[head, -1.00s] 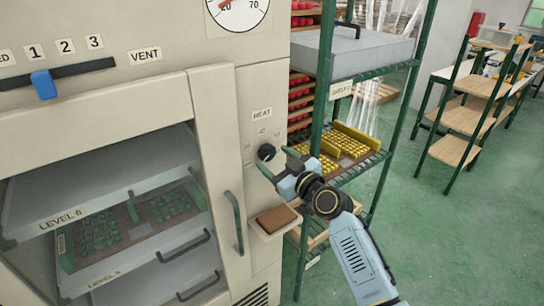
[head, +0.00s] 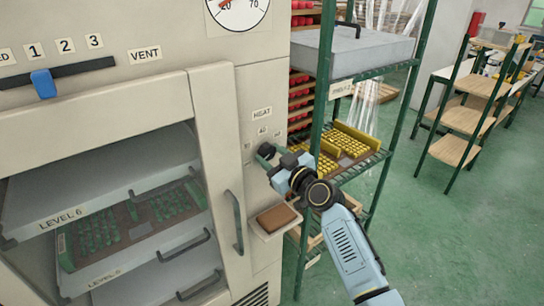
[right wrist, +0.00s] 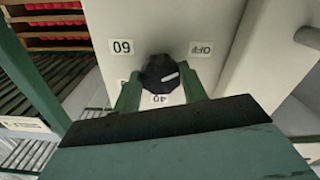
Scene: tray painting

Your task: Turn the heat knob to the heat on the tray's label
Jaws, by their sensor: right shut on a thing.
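The black heat knob (head: 266,151) is on the oven's front panel, under the HEAT label (head: 262,114). My right gripper (head: 271,156) is shut on it, with its green fingers on either side. In the right wrist view the knob (right wrist: 159,73) sits between the fingertips (right wrist: 161,88). Its white mark points right and slightly down in that view, at neither the OFF label (right wrist: 201,48) nor the 60 label (right wrist: 121,46). A 40 label (right wrist: 158,99) is partly hidden below the knob. A tray with green pieces (head: 140,232) is in the oven; its label is unreadable. My left gripper is out of view.
The oven door handle (head: 236,222) and a small ledge with a brown pad (head: 276,217) are below the knob. A green rack (head: 322,95) with yellow pieces stands close on the right. The green floor (head: 430,230) is open beyond.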

